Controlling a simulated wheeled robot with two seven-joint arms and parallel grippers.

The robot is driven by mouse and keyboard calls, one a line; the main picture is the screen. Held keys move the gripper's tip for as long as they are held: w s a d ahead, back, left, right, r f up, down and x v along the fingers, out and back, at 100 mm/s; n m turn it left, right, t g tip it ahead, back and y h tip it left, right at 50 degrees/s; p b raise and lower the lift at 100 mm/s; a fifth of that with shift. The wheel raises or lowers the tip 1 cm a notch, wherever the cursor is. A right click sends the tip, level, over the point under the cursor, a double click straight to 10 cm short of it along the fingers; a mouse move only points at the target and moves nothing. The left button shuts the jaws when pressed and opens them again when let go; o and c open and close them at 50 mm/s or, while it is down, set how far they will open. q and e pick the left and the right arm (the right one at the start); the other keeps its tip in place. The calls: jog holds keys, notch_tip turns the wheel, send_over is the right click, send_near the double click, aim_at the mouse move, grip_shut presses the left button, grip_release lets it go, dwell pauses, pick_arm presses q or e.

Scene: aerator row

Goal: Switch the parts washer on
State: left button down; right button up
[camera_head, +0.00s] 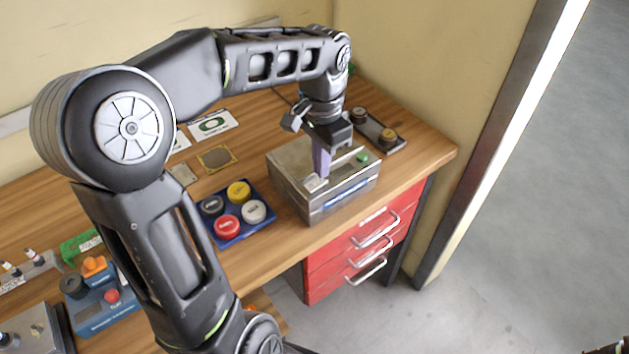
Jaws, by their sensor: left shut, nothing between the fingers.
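A grey metal box (292,189), apparently the parts washer, stands near the right end of the wooden bench. A small white part (315,183), possibly a switch, sits at the left of its sloped front, and a green button or lamp (363,157) sits at the right. A blue label strip is on its front face, too small to read. My left gripper (320,176) points down over the box. Its purple fingers are shut and empty, with the tips at or just behind the white part. I cannot tell whether they touch it.
A blue pad (233,236) with red, white, yellow and dark round pieces lies left of the box. A dark strip with two knobs (389,135) lies behind it at right. A blue control box (98,309) stands at lower left. Red drawers (356,253) are below the bench.

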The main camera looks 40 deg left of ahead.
pick_arm(q)
jog(key=shift+f+b, duration=0.7)
jog(key=shift+f, duration=0.3)
dwell(0.6)
jog(key=shift+r, duration=0.1)
notch_tip(320, 180, up, 7)
jog(key=p, duration=0.5)
jog(key=shift+p, duration=0.4)
dwell(0.3)
